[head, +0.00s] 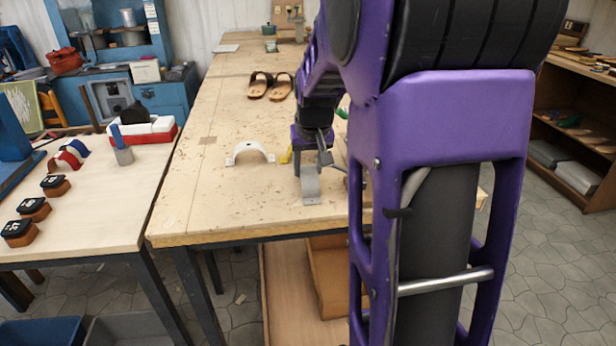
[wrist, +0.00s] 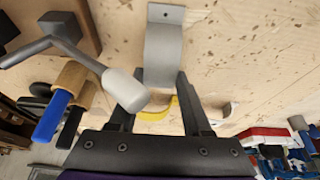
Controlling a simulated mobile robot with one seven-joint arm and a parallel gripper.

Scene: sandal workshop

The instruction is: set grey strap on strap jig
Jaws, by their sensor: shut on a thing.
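The grey strap (head: 311,186) is a curved band with a flat, holed end, at the near part of the long workbench in the head view. In the wrist view the grey strap (wrist: 163,50) lies between the two fingers of my gripper (wrist: 158,82), which is shut on it. Whether the strap touches the bench is unclear. A white arch with flat feet (head: 250,149) stands to the left of my gripper, apart from it; it may be the strap jig, but I cannot be sure. My arm hides part of the bench to the right.
A yellow piece (head: 286,155) lies near the gripper. Two sandals (head: 270,86) lie farther back. The bench left of the white arch is clear.

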